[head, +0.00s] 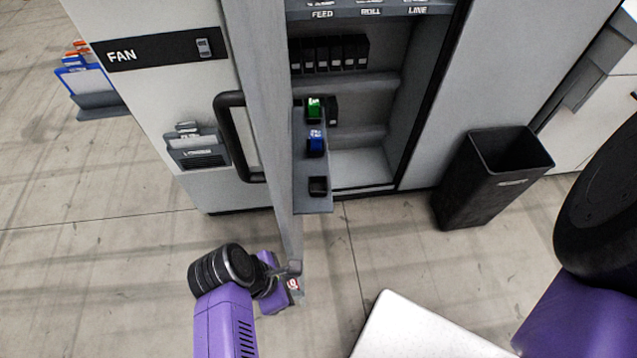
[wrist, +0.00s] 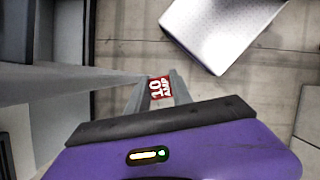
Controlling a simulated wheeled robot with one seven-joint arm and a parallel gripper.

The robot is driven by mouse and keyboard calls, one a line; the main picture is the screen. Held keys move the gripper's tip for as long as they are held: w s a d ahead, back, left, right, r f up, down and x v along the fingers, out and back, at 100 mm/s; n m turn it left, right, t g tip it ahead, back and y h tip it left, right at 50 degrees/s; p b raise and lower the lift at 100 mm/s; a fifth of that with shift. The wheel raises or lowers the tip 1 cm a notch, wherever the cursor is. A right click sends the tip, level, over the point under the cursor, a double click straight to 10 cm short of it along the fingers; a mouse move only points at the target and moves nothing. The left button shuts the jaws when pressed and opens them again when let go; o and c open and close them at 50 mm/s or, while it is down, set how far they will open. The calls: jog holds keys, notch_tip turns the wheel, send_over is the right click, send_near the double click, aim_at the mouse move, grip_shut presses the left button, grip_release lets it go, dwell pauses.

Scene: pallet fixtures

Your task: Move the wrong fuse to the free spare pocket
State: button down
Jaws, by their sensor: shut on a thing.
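My gripper (head: 290,283) is low in front of the open cabinet door's edge. It is shut on a red fuse (wrist: 159,88) whose label reads "10 AMP"; in the head view only a bit of the red fuse (head: 293,284) shows. A grey ledge (head: 313,203) beside the open door bears a green fuse (head: 314,108) and a blue fuse (head: 316,143) in black pockets. Nearest the front is an empty black pocket (head: 318,186). My gripper and the fuse are apart from this ledge, lower in the picture, and the door lies partly between.
The grey door (head: 265,110) stands open, edge towards me. Inside the cabinet are a row of black blocks (head: 329,53) and a strip labelled FEED, ROLL, LINE (head: 370,11), cut off above. A black bin (head: 490,175) stands right. Floor in front is mostly clear.

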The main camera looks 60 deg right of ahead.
jog(key=s+d+r+n+t+p, duration=0.1)
jog(key=s+d+r+n+t, duration=0.2)
jog(key=r+n, duration=0.45)
jog(key=s+d+r+n+t+p, duration=0.1)
jog(key=d+r+n+t+p, duration=0.1)
jog(key=d+r+n, duration=0.35)
jog(key=shift+n, duration=0.5)
jog(key=shift+w+d+r+b, duration=0.35)
jog(key=shift+w+d+b, duration=0.4)
jog(key=shift+w+d, duration=1.25)
jog(key=shift+w+d+r+b, duration=0.3)
jog(key=shift+w+d+b, duration=0.45)
jog(key=shift+w+d, duration=1.2)
jog(key=shift+w+d+r+b, duration=0.35)
jog(key=shift+w+d+b, duration=0.6)
jog(key=shift+d, duration=1.8)
jog(key=shift+w+f, duration=0.2)
jog(key=shift+f, duration=1.5)
jog(key=shift+f+b, duration=0.15)
jog(key=shift+b, duration=0.15)
jog(key=c, duration=1.1)
grip_release()
